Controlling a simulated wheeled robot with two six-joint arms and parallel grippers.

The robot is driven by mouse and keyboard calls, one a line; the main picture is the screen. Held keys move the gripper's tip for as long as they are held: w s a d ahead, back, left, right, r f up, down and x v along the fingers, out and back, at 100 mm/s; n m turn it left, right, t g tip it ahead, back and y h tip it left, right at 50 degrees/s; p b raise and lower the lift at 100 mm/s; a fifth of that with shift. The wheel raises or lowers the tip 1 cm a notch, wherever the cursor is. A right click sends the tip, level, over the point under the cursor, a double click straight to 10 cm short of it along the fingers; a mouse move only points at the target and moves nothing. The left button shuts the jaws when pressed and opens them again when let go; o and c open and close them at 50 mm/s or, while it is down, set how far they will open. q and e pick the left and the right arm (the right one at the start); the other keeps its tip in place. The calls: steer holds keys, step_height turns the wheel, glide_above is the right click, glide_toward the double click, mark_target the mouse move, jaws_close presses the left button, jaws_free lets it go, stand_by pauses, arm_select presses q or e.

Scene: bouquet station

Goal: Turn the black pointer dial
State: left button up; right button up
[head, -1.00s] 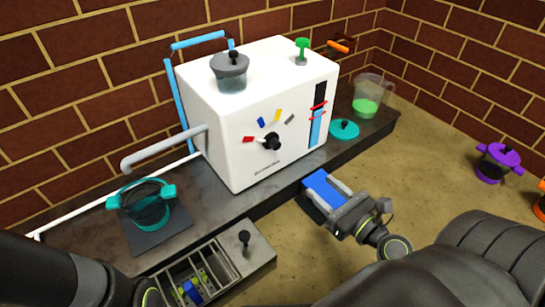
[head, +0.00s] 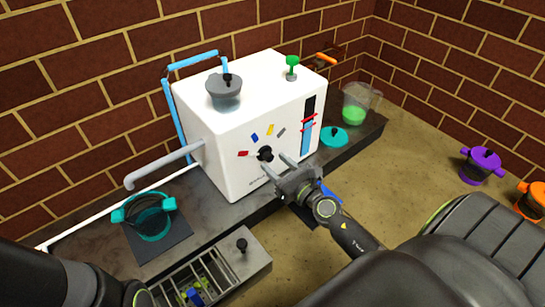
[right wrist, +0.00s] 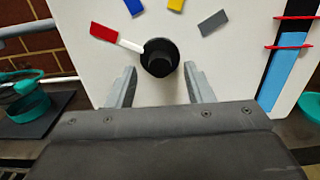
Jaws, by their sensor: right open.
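The black pointer dial (head: 265,154) sits on the front of the white machine (head: 222,160). In the right wrist view the round dial (right wrist: 160,58) has a white pointer (right wrist: 130,45) aimed up-left at the red mark (right wrist: 103,32). Blue, yellow and grey marks (right wrist: 214,23) follow in an arc to the right. My right gripper (head: 273,160) is open and empty in front of the machine, fingers toward the dial. In the right wrist view its fingertips stand apart, left and right of the dial's lower part; contact cannot be told. My left gripper is out of view.
A grey lidded pot (head: 225,92) and green knob (head: 292,66) are on the machine's top. A teal pot (head: 150,220) stands lower left, a green-filled jug (head: 356,108) and teal lid (head: 333,136) right. A slotted tray (head: 245,262) is in front.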

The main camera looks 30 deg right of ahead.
steer(key=shift+w+a, duration=0.1)
steer(key=shift+w, duration=1.05)
steer(key=shift+c, duration=0.5)
steer(key=c, duration=0.9)
